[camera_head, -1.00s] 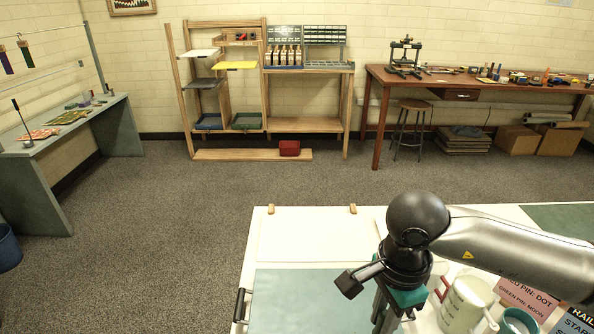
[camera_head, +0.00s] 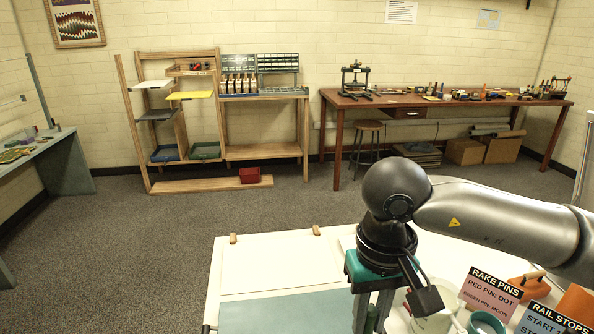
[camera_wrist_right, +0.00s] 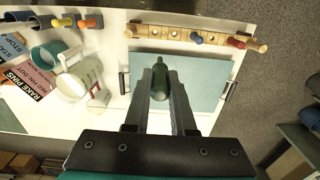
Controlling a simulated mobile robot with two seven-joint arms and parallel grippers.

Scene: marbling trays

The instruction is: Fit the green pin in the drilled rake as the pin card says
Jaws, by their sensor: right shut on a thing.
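My right gripper (camera_wrist_right: 159,82) is shut on the green pin (camera_wrist_right: 160,75), which stands out between the fingertips in the wrist view. In the head view my right gripper (camera_head: 372,312) points down at the bottom edge, and its fingertips are cut off. The drilled rake (camera_wrist_right: 172,34), a pale wooden bar with a row of holes, lies beyond the pin, apart from it. A blue pin (camera_wrist_right: 196,38) and a red pin (camera_wrist_right: 236,43) are at the rake. The pin card (camera_head: 492,291) reads red pin: dot, green pin: moon. The hole marks are too small to read. My left gripper is not visible.
A blue-green tray (camera_wrist_right: 205,88) with dark handles lies on the white table between gripper and rake. A white jug (camera_wrist_right: 78,80), a rail stops card (camera_head: 548,320) and several small items stand to one side. The rake lies near the table edge, with floor beyond.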

